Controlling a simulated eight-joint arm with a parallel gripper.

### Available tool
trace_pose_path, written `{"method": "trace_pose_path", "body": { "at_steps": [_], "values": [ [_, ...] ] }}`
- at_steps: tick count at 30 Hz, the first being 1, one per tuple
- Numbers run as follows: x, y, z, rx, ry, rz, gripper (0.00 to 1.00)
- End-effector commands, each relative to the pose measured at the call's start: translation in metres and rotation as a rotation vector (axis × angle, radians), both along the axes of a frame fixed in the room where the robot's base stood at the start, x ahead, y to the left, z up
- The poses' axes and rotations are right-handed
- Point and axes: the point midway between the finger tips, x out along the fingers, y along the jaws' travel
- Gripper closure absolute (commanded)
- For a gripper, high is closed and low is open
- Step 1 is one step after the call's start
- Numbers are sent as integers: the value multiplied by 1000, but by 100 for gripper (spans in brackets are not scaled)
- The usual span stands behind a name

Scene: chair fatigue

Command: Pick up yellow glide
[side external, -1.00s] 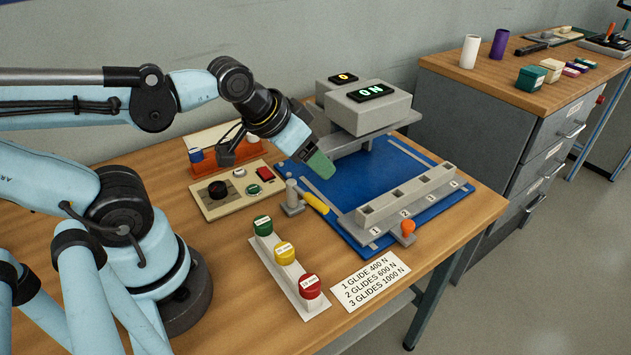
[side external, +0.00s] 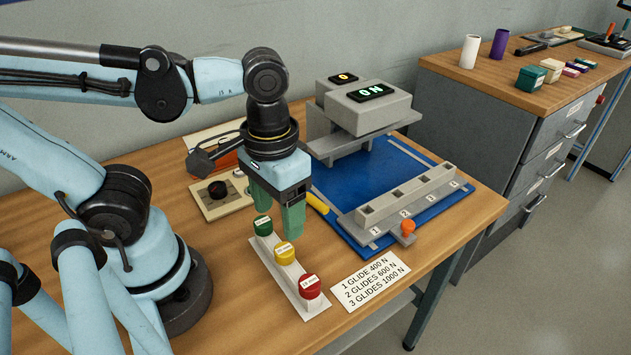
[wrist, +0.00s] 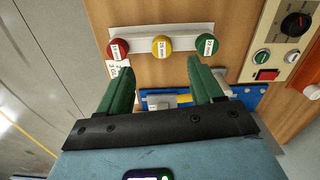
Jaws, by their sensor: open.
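The yellow glide (side external: 285,252) sits in the middle of a white strip (side external: 306,309), between a green glide (side external: 263,226) and a red glide (side external: 309,287). In the wrist view the yellow glide (wrist: 162,46) lies ahead of the fingers, about midway between their lines. My gripper (side external: 279,217) points down with its green fingers apart and empty, above the strip near its green end. In the wrist view the gripper (wrist: 156,78) has nothing between its fingertips.
A blue plate (side external: 365,175) with a grey numbered block (side external: 410,195) and an orange knob (side external: 408,227) lies to the right. A paper card (side external: 371,281) lies beside the strip. A control panel (side external: 212,205) stands behind my gripper.

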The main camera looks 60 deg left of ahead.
Motion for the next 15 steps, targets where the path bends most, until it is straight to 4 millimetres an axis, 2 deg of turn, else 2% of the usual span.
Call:
{"method": "trace_pose_path", "body": {
  "at_steps": [6,15],
  "values": [
    [1,0,-23,-1,-1,0,34],
    [1,1,-34,-1,-1,0,34]
  ]
}}
